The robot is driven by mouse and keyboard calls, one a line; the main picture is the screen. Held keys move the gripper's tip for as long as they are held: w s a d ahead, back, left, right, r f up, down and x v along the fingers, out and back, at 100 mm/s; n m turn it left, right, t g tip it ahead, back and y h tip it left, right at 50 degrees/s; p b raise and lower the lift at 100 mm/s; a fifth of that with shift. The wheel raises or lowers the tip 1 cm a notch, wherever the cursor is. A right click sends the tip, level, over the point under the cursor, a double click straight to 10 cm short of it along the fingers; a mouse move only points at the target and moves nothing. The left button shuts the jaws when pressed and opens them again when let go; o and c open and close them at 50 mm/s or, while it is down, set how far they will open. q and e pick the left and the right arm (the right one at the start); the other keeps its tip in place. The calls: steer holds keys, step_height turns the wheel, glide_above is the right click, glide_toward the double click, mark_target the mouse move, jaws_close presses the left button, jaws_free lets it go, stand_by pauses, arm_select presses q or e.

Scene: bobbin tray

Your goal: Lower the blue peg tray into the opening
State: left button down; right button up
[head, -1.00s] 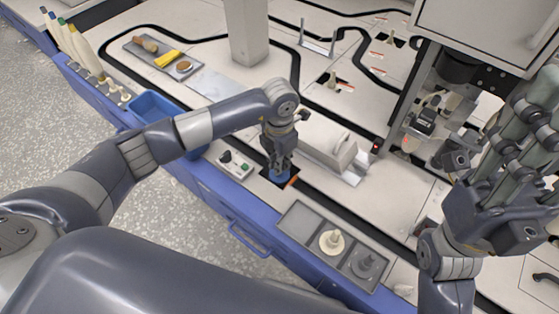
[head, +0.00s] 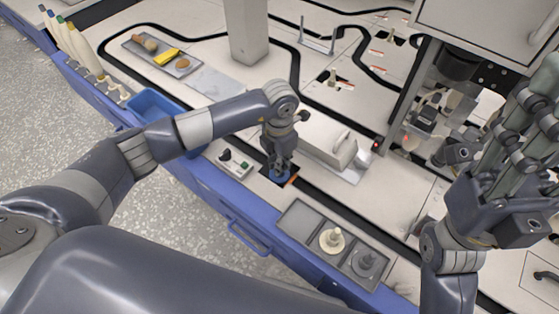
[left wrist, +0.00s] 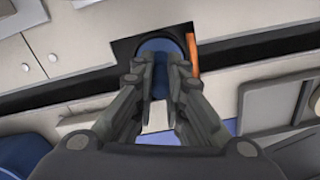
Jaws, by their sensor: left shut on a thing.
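The blue peg tray (left wrist: 162,46) is round-edged in the left wrist view, and my left gripper (left wrist: 160,97) is shut on its peg. The fingers hide the peg and part of the tray. The tray also shows in the head view (head: 284,177), below the left gripper (head: 279,165). The opening (left wrist: 124,49) is a dark square hole in the bench top, with the tray over or within it; I cannot tell how deep the tray sits. My right gripper (head: 520,135) is raised at the right, far from the tray, and its fingertips are not clear.
An orange strip (left wrist: 193,56) lies at the opening's right edge. A grey tray (head: 298,216) with a cream and a grey peg piece stands at the front. A button box (head: 232,162) is left of the opening, and a white block (head: 325,140) is behind it.

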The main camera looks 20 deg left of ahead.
arm_select(q)
steer(key=c, duration=1.9)
jaws_free()
